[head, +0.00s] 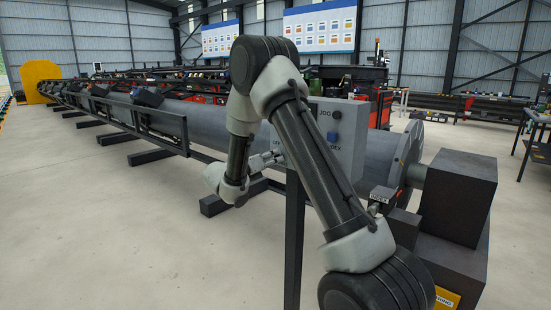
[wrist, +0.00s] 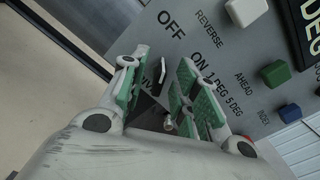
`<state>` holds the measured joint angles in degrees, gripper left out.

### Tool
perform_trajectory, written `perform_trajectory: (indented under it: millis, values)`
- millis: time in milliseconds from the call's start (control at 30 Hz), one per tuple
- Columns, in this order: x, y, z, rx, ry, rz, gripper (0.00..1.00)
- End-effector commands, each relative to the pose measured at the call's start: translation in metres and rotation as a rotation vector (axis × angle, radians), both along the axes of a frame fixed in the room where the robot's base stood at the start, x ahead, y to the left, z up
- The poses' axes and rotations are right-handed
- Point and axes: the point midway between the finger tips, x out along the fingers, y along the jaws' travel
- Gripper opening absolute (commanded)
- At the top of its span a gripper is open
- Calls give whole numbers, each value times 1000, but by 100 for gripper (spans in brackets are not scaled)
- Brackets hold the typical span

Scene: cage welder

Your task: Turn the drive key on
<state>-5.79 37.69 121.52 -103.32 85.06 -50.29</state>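The grey control panel (head: 350,118) stands on a dark post, partly hidden behind my arm in the head view. In the wrist view, the panel (wrist: 225,60) carries the labels OFF and ON and a partly covered label ending in "IVE". A small dark key with a pale edge (wrist: 161,73) stands out beside these labels. My gripper (wrist: 158,72) is open, with its green-padded fingers on either side of the key and a visible gap to each. In the head view my gripper (head: 268,160) is at the panel's left side; the key cannot be made out there.
A long grey cylindrical cage machine (head: 215,120) runs behind the panel. The floor at the left front is clear.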

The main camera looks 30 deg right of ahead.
Motion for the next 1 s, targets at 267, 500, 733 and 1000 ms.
perform_trajectory:
  millis: [267,500,733,1000]
  values:
    - [6,-19,0,1,-1,-1,30]
    - [7,-18,0,1,-1,-1,21]
    - [6,-18,0,1,-2,0,0]
    - [6,-18,0,14,-37,0,0]
